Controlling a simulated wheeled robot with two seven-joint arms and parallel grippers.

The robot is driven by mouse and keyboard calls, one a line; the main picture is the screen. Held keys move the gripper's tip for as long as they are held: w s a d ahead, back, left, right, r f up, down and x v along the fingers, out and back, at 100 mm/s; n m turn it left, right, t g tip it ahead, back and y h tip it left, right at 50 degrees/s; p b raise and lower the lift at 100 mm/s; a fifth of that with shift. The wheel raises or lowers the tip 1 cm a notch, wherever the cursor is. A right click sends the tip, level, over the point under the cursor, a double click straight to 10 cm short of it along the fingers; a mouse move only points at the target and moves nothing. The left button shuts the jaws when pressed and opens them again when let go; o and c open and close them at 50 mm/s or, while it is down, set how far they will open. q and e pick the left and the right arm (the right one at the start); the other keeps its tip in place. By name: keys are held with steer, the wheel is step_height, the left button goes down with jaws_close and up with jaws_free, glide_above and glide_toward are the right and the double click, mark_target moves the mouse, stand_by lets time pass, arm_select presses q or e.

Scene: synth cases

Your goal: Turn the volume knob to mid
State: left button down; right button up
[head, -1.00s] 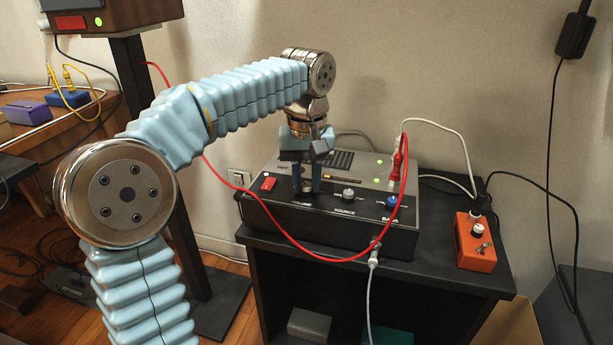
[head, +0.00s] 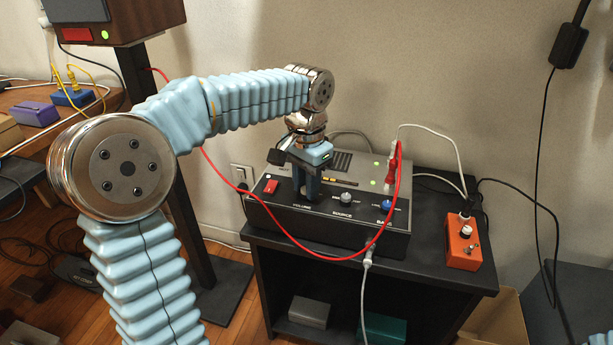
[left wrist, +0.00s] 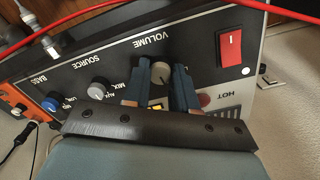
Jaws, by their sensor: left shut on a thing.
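The black amplifier (head: 330,222) stands on a dark shelf unit. My left gripper (head: 306,196) points down at its front left, over the VOLUME label. My right gripper is not in view.
A red switch (head: 270,186) is left of the fingers; the grey source knob (head: 346,198) and blue bass knob (head: 387,205) are to the right. A red cable (head: 300,246) loops across the amplifier's front. An orange box (head: 462,243) stands at right.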

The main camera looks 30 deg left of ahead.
arm_select(q)
steer(key=shift+m+p, duration=0.35)
steer(key=shift+m, duration=0.45)
steer(key=c, duration=0.9)
jaws_free()
step_height(320, 180, up, 14)
steer(key=p, duration=0.2)
steer(key=shift+p, duration=0.3)
steer(key=shift+f, duration=0.15)
